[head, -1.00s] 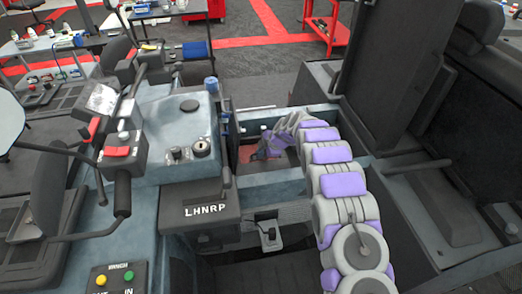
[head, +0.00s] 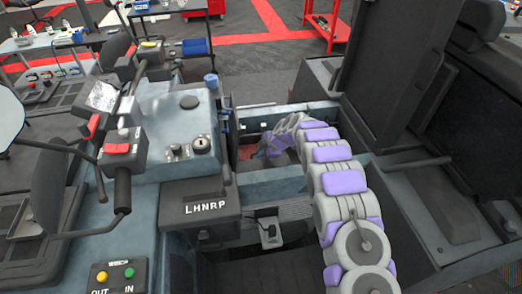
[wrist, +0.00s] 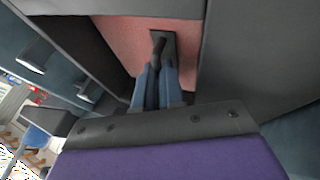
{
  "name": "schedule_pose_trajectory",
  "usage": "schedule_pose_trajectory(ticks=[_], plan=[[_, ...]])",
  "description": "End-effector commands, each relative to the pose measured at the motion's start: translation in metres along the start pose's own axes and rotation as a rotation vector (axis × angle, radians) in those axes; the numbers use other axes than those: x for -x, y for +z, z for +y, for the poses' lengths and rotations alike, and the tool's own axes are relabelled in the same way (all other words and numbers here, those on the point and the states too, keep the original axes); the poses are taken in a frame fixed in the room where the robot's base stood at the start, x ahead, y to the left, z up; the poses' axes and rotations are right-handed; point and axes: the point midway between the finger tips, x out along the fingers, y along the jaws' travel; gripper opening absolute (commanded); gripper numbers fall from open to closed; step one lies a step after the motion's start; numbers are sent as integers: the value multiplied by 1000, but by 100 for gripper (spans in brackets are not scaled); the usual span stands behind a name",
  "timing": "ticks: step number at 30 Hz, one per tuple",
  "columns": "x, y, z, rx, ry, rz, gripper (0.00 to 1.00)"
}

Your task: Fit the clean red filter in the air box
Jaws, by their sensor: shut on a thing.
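The red filter (wrist: 118,38) is a flat pinkish-red panel in the wrist view, with a dark plate and a small dark tab (wrist: 159,42) on it. My gripper (wrist: 158,68) has its two blue fingers close together on that tab. The panel sits between dark walls of the air box (wrist: 260,55), low in the opening; I cannot tell whether it is fully seated. In the head view, my arm reaches down into the open compartment (head: 280,182), and only a small red patch of the filter (head: 249,152) shows. My gripper is mostly hidden there by my arm.
A grey console with the LHNRP shifter panel (head: 199,210) and handlebar (head: 123,190) stands left of the opening. A raised dark seat or lid (head: 405,70) stands at the right. A red cart (head: 328,25) is far behind.

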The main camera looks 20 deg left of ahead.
Motion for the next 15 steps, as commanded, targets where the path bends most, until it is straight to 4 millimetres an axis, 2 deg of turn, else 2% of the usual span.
schedule_pose_trajectory(ticks=[6,7,15], plan=[[0,0,0,0,1,0,0],[0,0,0,0,0,0,11],[0,0,0,0,0,0,37]])
